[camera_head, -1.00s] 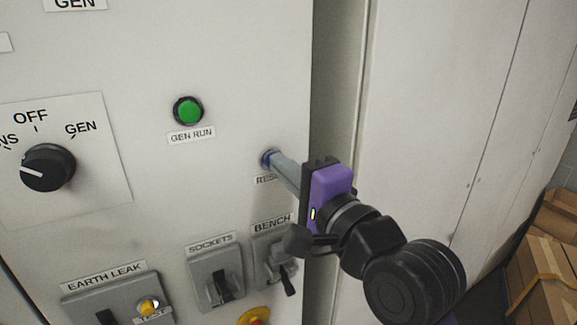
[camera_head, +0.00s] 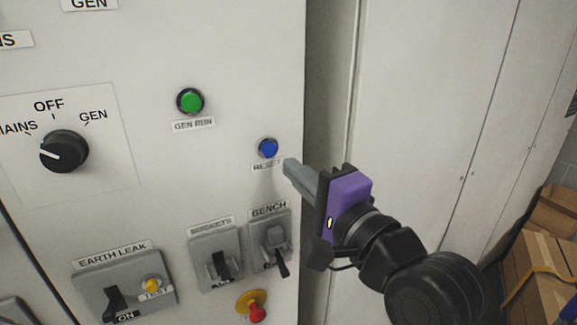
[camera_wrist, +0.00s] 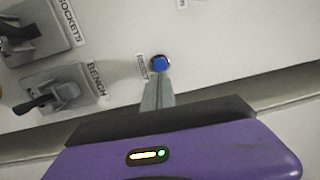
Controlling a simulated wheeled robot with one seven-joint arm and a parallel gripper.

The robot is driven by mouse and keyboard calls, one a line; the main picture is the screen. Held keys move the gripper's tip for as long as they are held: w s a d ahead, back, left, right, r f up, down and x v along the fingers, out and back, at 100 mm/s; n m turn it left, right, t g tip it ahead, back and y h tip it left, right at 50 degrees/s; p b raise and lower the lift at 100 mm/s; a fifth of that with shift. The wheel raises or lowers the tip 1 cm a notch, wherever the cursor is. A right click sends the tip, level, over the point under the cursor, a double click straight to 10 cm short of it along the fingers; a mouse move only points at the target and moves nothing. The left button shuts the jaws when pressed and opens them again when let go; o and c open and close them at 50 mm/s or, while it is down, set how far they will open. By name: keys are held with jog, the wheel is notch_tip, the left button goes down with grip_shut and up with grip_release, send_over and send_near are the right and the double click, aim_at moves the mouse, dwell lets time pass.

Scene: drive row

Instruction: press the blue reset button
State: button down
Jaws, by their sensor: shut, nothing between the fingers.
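The blue reset button (camera_head: 268,148) sits on the pale panel above a RESET label, below and right of the green GEN RUN button. It also shows in the wrist view (camera_wrist: 159,63), just beyond my fingertips. My gripper (camera_head: 289,166) is shut and empty, its grey fingers pointing at the panel. In the head view the tips are just right of and below the button, with the whole button face visible. The tips look apart from the panel, though the exact gap is hard to judge.
The green button (camera_head: 190,101) and a rotary switch (camera_head: 64,151) set to MAINS are to the left. SOCKETS (camera_head: 221,262) and BENCH (camera_head: 273,246) switches, an EARTH LEAK unit (camera_head: 122,284) and a red knob (camera_head: 256,311) lie below. Cardboard boxes (camera_head: 545,265) stand at lower right.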

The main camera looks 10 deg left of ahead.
jog(key=b+v, duration=0.1)
jog(key=v, duration=0.6)
jog(key=shift+s+d, duration=0.25)
jog(key=shift+s, duration=0.05)
jog(key=shift+r, duration=0.1)
notch_tip(320, 180, up, 4)
jog(key=d+n+t, duration=0.3)
jog(key=s+d+f+n+t+h, duration=0.2)
jog(key=s+d+f+h, duration=0.2)
jog(key=d+f, duration=0.3)
jog(key=s+d+f+n+t+h, duration=0.1)
jog(key=s+d+f+h, duration=0.35)
jog(key=f, duration=0.45)
jog(key=s+d+f+n+g+h, duration=0.1)
jog(key=s+f+g, duration=0.1)
jog(key=s+f, duration=0.4)
jog(key=s+d+f+n+g+h, duration=0.1)
jog(key=s+f, duration=0.4)
jog(key=s, duration=0.6)
jog(key=s+d+f+n+g+h, duration=0.1)
jog(key=s+d+f+n+g, duration=0.1)
jog(key=s+f, duration=0.4)
jog(key=s+g, duration=0.1)
jog(key=s, duration=0.2)
jog(key=shift+d+f, duration=0.3)
